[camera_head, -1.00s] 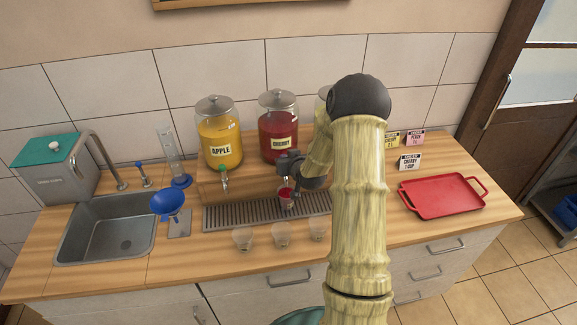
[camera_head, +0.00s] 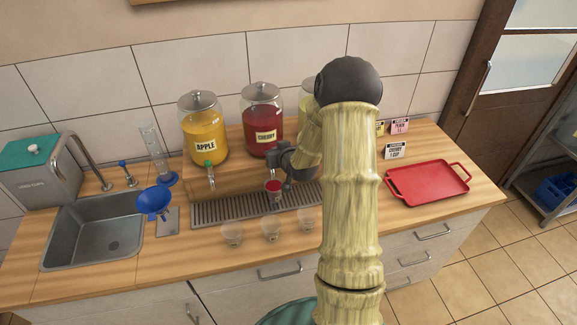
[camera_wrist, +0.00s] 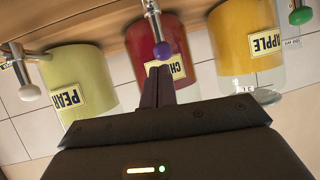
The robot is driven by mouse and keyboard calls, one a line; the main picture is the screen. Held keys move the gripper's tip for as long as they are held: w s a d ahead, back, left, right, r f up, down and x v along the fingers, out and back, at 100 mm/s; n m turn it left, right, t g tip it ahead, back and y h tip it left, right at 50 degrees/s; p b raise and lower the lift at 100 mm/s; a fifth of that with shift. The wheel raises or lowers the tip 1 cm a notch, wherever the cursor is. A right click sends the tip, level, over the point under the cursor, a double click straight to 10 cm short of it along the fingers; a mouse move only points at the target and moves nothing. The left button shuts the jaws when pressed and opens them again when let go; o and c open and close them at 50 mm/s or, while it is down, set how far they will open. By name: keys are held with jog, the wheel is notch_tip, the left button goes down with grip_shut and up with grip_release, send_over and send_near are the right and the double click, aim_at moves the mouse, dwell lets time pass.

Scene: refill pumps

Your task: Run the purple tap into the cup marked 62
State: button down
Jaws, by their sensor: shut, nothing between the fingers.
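The purple tap knob (camera_wrist: 162,50) is on the cherry dispenser (camera_head: 263,122), which holds red liquid and also shows in the wrist view (camera_wrist: 143,45). My gripper (camera_wrist: 158,70) is shut and empty, its fingertips right at the purple knob; I cannot tell whether they touch. In the head view my gripper (camera_head: 279,160) hides the tap. A clear cup (camera_head: 274,189) with red liquid stands below it on the drip grate (camera_head: 225,209). Three clear cups (camera_head: 232,235) stand in front of the grate and look empty. No 62 is readable on any cup.
The apple dispenser (camera_head: 205,128) with a green knob (camera_wrist: 300,16) and the pear dispenser (camera_wrist: 77,80) with a white knob (camera_wrist: 29,92) flank the cherry one. A red tray (camera_head: 428,184) lies right. A sink (camera_head: 93,235) and blue funnel (camera_head: 153,202) are left.

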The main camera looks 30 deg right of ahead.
jog(key=s+r+b, duration=0.1)
jog(key=s+b, duration=0.1)
jog(key=s, duration=0.4)
jog(key=s+a+r+b, duration=0.1)
jog(key=s+b, duration=0.1)
jog(key=s, duration=0.3)
jog(key=shift+s+a+r, duration=0.15)
jog(key=shift+s+r, duration=0.1)
jog(key=shift+s, duration=0.1)
jog(key=shift+w, duration=0.1)
jog(key=s+a+n+g, duration=0.1)
jog(key=s+a+g, duration=0.8)
jog(key=s+a, duration=0.5)
jog(key=s, duration=0.3)
jog(key=shift+s+f+n+g+y+b, duration=0.2)
jog(key=shift+s+n+g+y+b, duration=0.1)
jog(key=shift+s+n+g, duration=0.1)
